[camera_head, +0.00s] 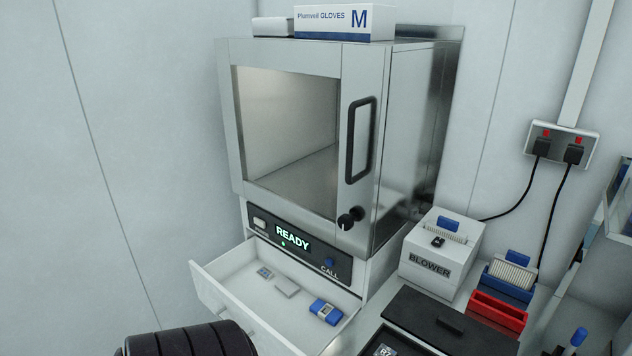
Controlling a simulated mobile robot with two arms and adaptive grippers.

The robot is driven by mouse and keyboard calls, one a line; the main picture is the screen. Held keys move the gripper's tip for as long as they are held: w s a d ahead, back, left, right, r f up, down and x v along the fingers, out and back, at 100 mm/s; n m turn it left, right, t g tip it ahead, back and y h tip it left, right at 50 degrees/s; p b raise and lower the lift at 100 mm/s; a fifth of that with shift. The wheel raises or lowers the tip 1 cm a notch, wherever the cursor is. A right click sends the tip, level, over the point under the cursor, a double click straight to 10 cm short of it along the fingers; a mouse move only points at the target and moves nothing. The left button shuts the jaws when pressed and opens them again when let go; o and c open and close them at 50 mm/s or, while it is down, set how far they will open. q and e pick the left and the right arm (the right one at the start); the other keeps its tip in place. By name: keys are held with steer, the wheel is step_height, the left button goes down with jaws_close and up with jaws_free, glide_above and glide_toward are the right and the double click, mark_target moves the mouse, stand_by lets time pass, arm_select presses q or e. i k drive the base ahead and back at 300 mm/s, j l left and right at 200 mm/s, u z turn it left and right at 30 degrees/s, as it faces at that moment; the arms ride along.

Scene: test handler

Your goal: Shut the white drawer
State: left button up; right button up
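The white drawer (237,301) is pulled open below the steel test handler (412,145). It juts out toward the lower left, beneath the READY panel (293,240). Inside lie a small grey keypad-like piece (264,272), a pale flat block (286,287) and a blue-and-white item (326,311). A small knob sits on the drawer's front, and its lower right part is cut off by the picture's bottom edge. Neither of my grippers can be made out in this view.
A dark ribbed rounded shape (187,341), which I cannot identify, is close to the drawer front. Right of the drawer stand a BLOWER box (440,250), a black lidded case (445,325) and a red tray (497,312). Black cables hang from a wall socket (560,144).

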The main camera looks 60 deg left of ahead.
mark_target(230, 286)
steer(key=u, duration=2.55)
